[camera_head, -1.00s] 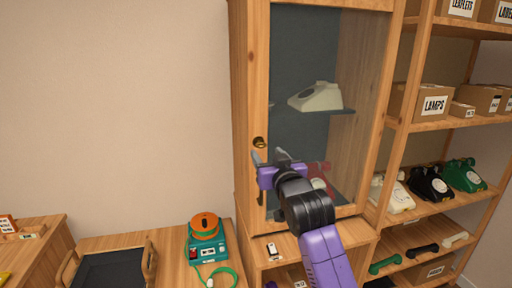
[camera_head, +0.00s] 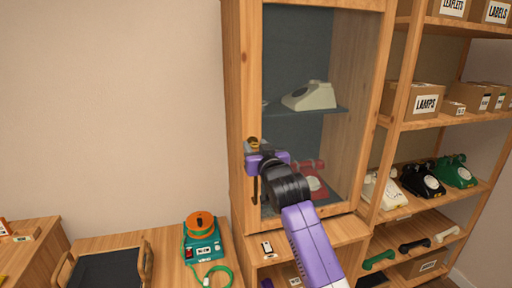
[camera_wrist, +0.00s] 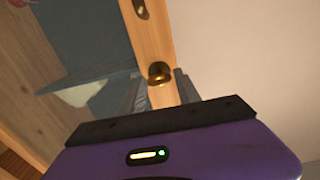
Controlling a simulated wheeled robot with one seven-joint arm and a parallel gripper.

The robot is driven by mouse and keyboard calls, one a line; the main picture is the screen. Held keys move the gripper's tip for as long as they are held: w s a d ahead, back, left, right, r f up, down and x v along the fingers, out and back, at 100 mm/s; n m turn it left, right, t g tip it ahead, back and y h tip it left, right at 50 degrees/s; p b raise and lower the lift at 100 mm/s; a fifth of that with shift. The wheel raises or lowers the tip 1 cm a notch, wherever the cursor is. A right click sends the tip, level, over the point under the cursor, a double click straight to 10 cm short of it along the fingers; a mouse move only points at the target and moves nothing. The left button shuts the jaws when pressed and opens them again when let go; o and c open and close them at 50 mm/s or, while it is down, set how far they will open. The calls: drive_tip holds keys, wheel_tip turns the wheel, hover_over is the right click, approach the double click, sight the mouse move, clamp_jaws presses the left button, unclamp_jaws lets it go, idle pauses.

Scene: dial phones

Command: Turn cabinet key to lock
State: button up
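The wooden cabinet (camera_head: 234,100) has a closed glass door. A gap seems to show beside the key, and contact cannot be made out.
Behind the glass are a white phone (camera_head: 311,96) and a red phone (camera_head: 313,185). Open shelves with phones and boxes stand right. A teal device (camera_head: 203,241) sits on the lower left bench.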

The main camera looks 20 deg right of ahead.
clamp_jaws()
drive_tip(key=shift+n, duration=0.4)
drive_tip(key=n, duration=0.3)
drive_tip(key=shift+n, duration=0.4)
drive_tip(key=n, duration=0.4)
drive_tip(key=shift+a+n, duration=0.1)
drive_tip(key=shift+n, duration=0.2)
drive_tip(key=n+p, duration=0.1)
drive_tip(key=n, duration=0.3)
drive_tip(key=n+p, duration=0.1)
drive_tip(key=n, duration=0.3)
drive_tip(key=shift+f+n, duration=0.15)
drive_tip(key=shift+n, duration=0.15)
drive_tip(key=shift+a, duration=0.1)
